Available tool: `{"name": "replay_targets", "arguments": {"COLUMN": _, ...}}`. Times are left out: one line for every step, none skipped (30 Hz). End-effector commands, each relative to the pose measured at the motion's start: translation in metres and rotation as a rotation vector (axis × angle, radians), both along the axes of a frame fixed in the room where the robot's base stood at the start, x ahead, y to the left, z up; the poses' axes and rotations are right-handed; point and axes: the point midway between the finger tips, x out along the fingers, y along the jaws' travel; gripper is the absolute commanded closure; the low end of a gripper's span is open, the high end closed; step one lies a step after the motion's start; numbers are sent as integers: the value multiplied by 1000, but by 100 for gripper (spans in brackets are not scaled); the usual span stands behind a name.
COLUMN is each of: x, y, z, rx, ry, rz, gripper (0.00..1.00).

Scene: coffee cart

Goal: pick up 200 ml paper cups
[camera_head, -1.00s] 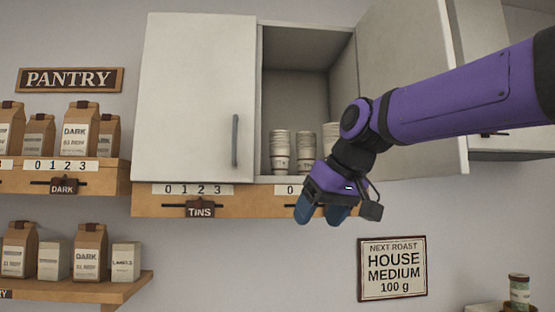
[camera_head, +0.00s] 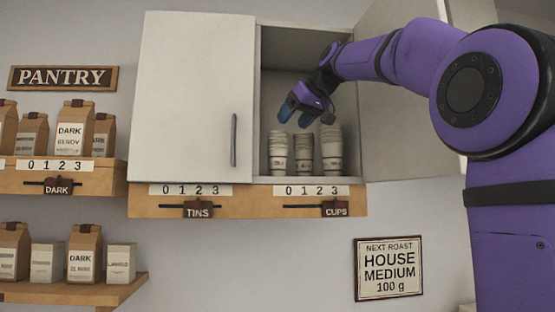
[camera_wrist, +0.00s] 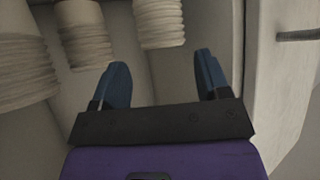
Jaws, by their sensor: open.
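Three stacks of paper cups stand upright on the floor of the open cupboard: a left stack (camera_head: 278,155), a middle stack (camera_head: 304,155) and a right, wider stack (camera_head: 331,152). I cannot read their sizes. My gripper (camera_head: 296,119) is open and empty, inside the cupboard opening, above the left and middle stacks in the head view. In the wrist view my gripper (camera_wrist: 161,62) shows its two blue fingers apart with nothing between them. Three ribbed cup stacks also show there, at left (camera_wrist: 22,75), middle (camera_wrist: 86,35) and right (camera_wrist: 158,22), beyond the fingers.
The cupboard's left door (camera_head: 192,100) is shut; its right door (camera_head: 395,120) stands open beside my arm. A CUPS tag (camera_head: 335,209) hangs on the rail below the stacks, under a number strip (camera_head: 311,190). Pantry shelves (camera_head: 70,176) hold bags at left.

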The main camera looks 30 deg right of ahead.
Motion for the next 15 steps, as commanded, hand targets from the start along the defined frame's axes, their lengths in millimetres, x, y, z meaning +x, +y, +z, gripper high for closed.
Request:
{"name": "replay_targets", "arguments": {"x": 7, "y": 2, "z": -6, "rx": 0, "ry": 2, "rz": 1, "gripper": 31}}
{"name": "replay_targets", "arguments": {"x": 11, "y": 2, "z": -8, "rx": 0, "ry": 2, "rz": 1, "gripper": 31}}
{"name": "replay_targets", "arguments": {"x": 15, "y": 3, "z": -11, "rx": 0, "ry": 2, "rz": 1, "gripper": 31}}
{"name": "replay_targets", "arguments": {"x": 18, "y": 3, "z": -13, "rx": 1, "ry": 1, "rz": -1, "gripper": 31}}
{"name": "replay_targets", "arguments": {"x": 21, "y": 4, "z": -14, "rx": 1, "ry": 0, "rz": -1, "gripper": 31}}
{"name": "replay_targets", "arguments": {"x": 23, "y": 4, "z": -16, "rx": 0, "ry": 0, "rz": -1, "gripper": 31}}
{"name": "replay_targets", "arguments": {"x": 24, "y": 5, "z": -17, "rx": 0, "ry": 0, "rz": -1, "gripper": 31}}
{"name": "replay_targets", "arguments": {"x": 26, "y": 5, "z": -18, "rx": 0, "ry": 0, "rz": -1, "gripper": 31}}
{"name": "replay_targets", "arguments": {"x": 27, "y": 5, "z": -19, "rx": 0, "ry": 1, "rz": -1, "gripper": 31}}
{"name": "replay_targets", "arguments": {"x": 29, "y": 6, "z": -19, "rx": 0, "ry": 1, "rz": 0, "gripper": 31}}
{"name": "replay_targets", "arguments": {"x": 31, "y": 6, "z": -20, "rx": 0, "ry": 1, "rz": 0, "gripper": 31}}
{"name": "replay_targets", "arguments": {"x": 34, "y": 7, "z": -22, "rx": 0, "ry": 1, "rz": 0, "gripper": 31}}
{"name": "replay_targets", "arguments": {"x": 37, "y": 8, "z": -24, "rx": 0, "ry": 1, "rz": 0, "gripper": 31}}
{"name": "replay_targets", "arguments": {"x": 41, "y": 9, "z": -25, "rx": 0, "ry": 1, "rz": 0, "gripper": 31}}
{"name": "replay_targets", "arguments": {"x": 46, "y": 10, "z": -28, "rx": 0, "ry": 1, "rz": 0, "gripper": 31}}
